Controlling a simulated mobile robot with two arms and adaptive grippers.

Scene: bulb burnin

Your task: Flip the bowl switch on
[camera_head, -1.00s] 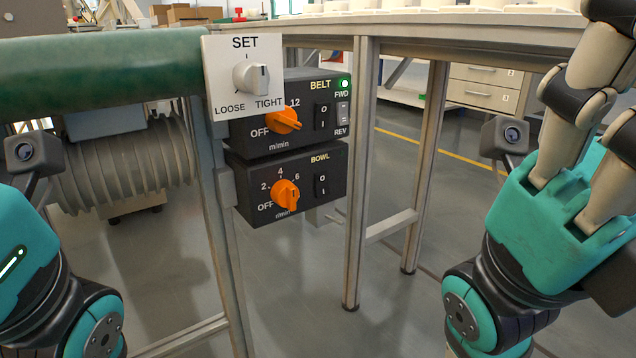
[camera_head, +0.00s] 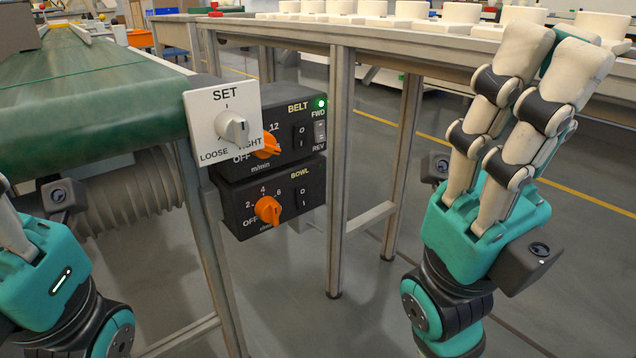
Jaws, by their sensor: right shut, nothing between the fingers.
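The bowl control box (camera_head: 233,209) is a black box under the belt box. Its rocker switch (camera_head: 303,196), marked O and I, sits right of an orange knob (camera_head: 268,210). Which side of the rocker is pressed is too small to tell. My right gripper (camera_head: 577,45) is right of the boxes, fingers pointing up, shut and empty, apart from the switch. My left gripper (camera_head: 8,215) is at the lower left edge, with most of its fingers out of frame.
The belt box (camera_head: 286,98) above has a lit green lamp (camera_head: 320,104), its own switch (camera_head: 301,136) and knob. A white SET plate (camera_head: 208,144) stands in front. Metal legs (camera_head: 341,180) stand right of the boxes. The green conveyor (camera_head: 90,110) fills the upper left.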

